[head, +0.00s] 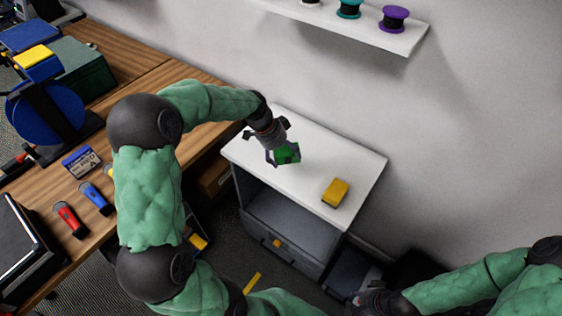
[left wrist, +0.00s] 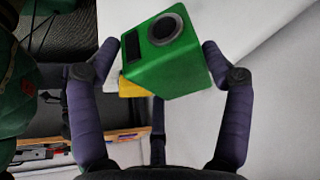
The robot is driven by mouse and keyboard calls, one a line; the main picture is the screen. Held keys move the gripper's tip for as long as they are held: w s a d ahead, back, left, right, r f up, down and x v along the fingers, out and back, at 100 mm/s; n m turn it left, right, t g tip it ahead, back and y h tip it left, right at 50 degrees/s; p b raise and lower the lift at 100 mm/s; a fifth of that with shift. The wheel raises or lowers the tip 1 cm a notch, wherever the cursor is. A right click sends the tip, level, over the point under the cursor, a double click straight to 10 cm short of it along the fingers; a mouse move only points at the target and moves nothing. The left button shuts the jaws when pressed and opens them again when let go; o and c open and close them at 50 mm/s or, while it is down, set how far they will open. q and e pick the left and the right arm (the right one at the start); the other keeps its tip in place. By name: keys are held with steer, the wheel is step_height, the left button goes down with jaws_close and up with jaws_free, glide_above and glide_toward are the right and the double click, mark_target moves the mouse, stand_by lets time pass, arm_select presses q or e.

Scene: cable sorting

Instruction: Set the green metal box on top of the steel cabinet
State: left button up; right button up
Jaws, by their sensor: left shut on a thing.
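The green metal box (head: 288,154) is between the fingers of my left gripper (head: 279,148), over the white top of the steel cabinet (head: 335,167). In the left wrist view the green box (left wrist: 172,72) shows a round dark opening and a dark slot, with a finger of the left gripper (left wrist: 145,50) on each side. The gripper is shut on the box. I cannot tell whether the box touches the cabinet top. My right gripper (head: 370,300) is low at the bottom right, apart from the cabinet, and its fingers are unclear.
A yellow object (head: 335,192) lies on the cabinet top near the front right edge. The wooden table (head: 140,55) at left holds tools, a blue spool and boxes. A wall shelf (head: 345,25) with spools is above. The cabinet top's back right is bare.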

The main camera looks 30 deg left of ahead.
mark_target(281, 153)
arm_select(q)
steer(key=f, duration=0.1)
steer(key=w+a+f, duration=0.1)
steer(key=w+a+f+b, duration=0.1)
steer(key=shift+a+f, duration=0.15)
steer(key=shift+f, duration=0.15)
steer(key=f, duration=0.1)
steer(key=f+b, duration=0.1)
steer(key=f, duration=0.1)
steer(key=shift+w+a+f, duration=0.1)
steer(key=shift+a+f, duration=0.1)
steer(key=shift+f, duration=0.1)
steer(key=shift+f, duration=0.15)
steer(key=o, duration=1.3)
